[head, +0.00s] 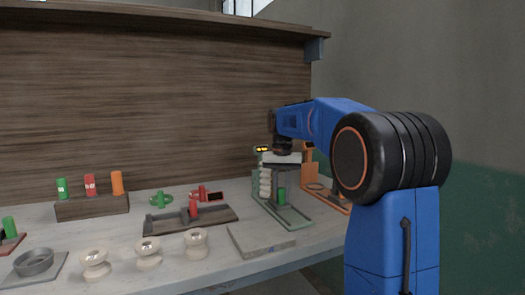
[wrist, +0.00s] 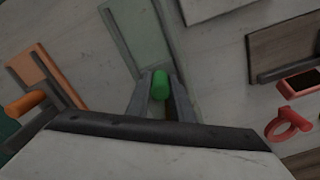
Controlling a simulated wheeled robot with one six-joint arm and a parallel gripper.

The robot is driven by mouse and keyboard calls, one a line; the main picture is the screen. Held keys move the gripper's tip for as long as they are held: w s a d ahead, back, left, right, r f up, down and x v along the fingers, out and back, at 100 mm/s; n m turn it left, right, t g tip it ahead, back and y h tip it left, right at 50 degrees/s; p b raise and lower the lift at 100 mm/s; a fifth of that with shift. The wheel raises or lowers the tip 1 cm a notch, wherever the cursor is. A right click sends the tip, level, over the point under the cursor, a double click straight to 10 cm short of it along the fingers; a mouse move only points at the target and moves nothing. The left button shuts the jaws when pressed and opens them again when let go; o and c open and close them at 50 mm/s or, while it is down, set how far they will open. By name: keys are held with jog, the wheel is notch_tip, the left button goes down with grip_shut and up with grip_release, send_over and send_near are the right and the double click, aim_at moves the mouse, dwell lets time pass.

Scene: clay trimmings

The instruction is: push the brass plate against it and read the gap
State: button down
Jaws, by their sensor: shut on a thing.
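My gripper (head: 282,187) is shut on a green cylindrical handle (head: 281,196), low over the base of a green stand (head: 288,216). In the wrist view the handle (wrist: 160,85) sits between my two grey fingers (wrist: 161,76). The stand's base (wrist: 135,32) lies beyond it there. A pale ribbed column (head: 265,183) rises at the stand's left side, with a small lit yellow display (head: 263,149) above. I cannot make out a brass plate or a gap; what lies under the handle is hidden.
An orange stand (head: 318,188) is close on the right. A grey slab (head: 258,241) lies in front. Left are a dark tray (head: 225,215) with a red handle (head: 193,207), pale spools (head: 148,252), a grey dish (head: 33,262) and a wooden rack (head: 90,206).

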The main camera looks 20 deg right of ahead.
aim_at(289, 214)
jog(key=shift+s, duration=2.65)
jog(key=c, duration=0.6)
grip_release()
jog(key=shift+o, duration=0.2)
notch_tip(289, 214, up, 7)
dwell(0.3)
